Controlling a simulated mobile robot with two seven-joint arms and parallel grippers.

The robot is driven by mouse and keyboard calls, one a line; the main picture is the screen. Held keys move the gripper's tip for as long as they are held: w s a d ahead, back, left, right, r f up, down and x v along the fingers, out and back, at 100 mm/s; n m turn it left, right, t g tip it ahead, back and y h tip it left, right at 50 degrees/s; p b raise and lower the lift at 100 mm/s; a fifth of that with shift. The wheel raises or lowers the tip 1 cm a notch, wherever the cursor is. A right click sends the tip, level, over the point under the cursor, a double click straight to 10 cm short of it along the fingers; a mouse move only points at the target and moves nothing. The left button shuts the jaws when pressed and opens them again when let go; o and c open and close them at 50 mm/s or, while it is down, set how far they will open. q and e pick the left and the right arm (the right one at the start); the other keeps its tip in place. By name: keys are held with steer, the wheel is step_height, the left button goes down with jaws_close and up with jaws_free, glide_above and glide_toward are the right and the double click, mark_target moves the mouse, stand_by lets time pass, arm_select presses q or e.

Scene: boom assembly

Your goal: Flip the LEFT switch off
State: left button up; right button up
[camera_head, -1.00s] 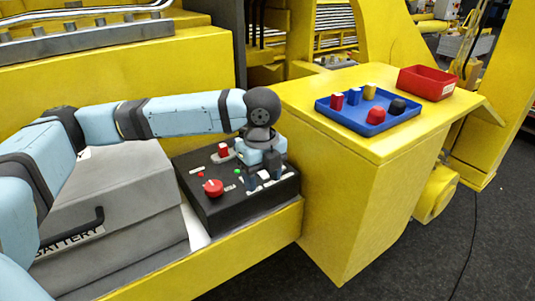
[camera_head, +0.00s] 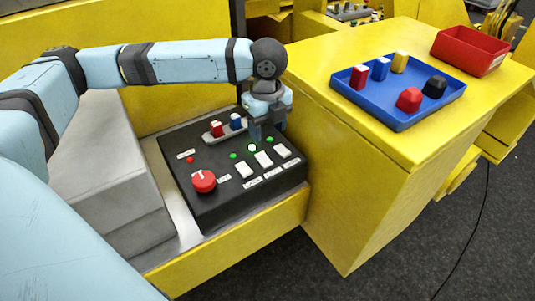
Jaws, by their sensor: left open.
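A black control box (camera_head: 222,202) carries three white rocker switches in a slanted row. The left switch (camera_head: 245,169) is nearest the red knob, the middle switch (camera_head: 264,159) is beside it, and the right switch (camera_head: 282,151) is farthest right. Each has a green lamp behind it; the middle lamp (camera_head: 252,148) looks brightest. I cannot tell the switches' positions. My left gripper (camera_head: 267,133) is open and empty, pointing down above the box's back right part, behind the middle and right switches. My right gripper is not in view.
A red knob (camera_head: 204,181) and a grey holder with a red block (camera_head: 216,129) and a blue block (camera_head: 236,121) are on the box. To the right, a yellow cabinet bears a blue tray (camera_head: 400,121) of several blocks and a red bin (camera_head: 495,63).

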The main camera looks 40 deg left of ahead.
mark_target(267, 163)
arm_select(q)
step_height(267, 163, down, 11)
steer(key=shift+w+a+r+p, duration=0.1)
steer(key=shift+p, duration=0.6)
